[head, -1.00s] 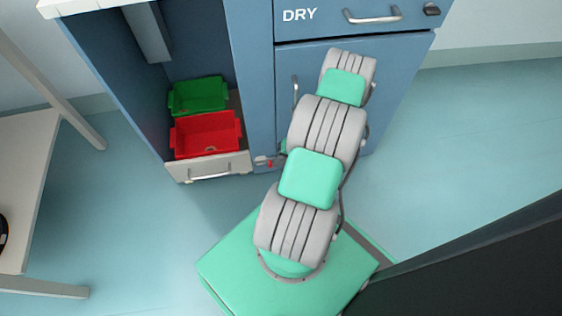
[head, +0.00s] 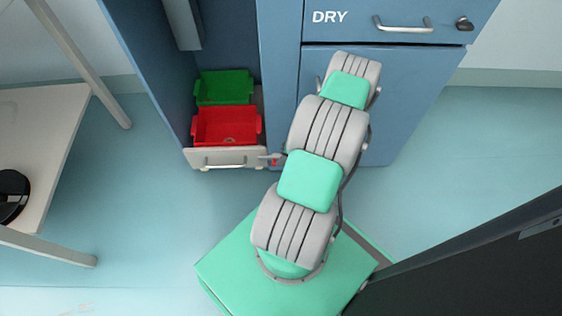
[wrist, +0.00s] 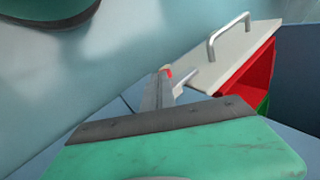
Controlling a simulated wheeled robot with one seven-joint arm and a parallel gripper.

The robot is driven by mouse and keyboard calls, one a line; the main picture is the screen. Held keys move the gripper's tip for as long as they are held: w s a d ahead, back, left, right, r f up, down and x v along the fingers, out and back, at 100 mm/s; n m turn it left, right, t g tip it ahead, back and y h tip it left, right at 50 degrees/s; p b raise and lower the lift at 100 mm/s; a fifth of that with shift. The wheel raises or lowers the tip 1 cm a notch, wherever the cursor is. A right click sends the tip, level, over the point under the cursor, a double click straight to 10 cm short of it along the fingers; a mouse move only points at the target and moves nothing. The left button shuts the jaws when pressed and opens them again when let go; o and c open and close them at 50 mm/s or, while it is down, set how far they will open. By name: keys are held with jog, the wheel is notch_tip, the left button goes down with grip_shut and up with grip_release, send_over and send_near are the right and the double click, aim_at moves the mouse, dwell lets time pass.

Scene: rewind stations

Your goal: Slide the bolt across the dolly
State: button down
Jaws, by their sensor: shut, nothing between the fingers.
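The dolly (head: 205,160) is a low pale platform with a grey front handle, standing in the open bay of the blue cabinet; it also shows in the wrist view (wrist: 228,57). A small bolt with a red end (head: 274,162) is at the dolly's front right corner, and its red part shows in the wrist view (wrist: 169,72). My gripper (wrist: 160,80) is shut and empty, its fingertips close to the red part. I cannot tell whether they touch. In the head view my arm hides most of the gripper.
A red bin (head: 227,126) and a green bin (head: 224,87) sit on the dolly. A blue cabinet (head: 400,100) with a drawer marked DRY stands right of the bay. A pale table (head: 45,130) with a black round object (head: 12,195) is at left. The floor between is clear.

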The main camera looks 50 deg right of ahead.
jog(key=s+d+f+p+v, duration=0.1)
jog(key=p+v, duration=0.3)
jog(key=v, duration=0.9)
jog(key=shift+s, duration=0.15)
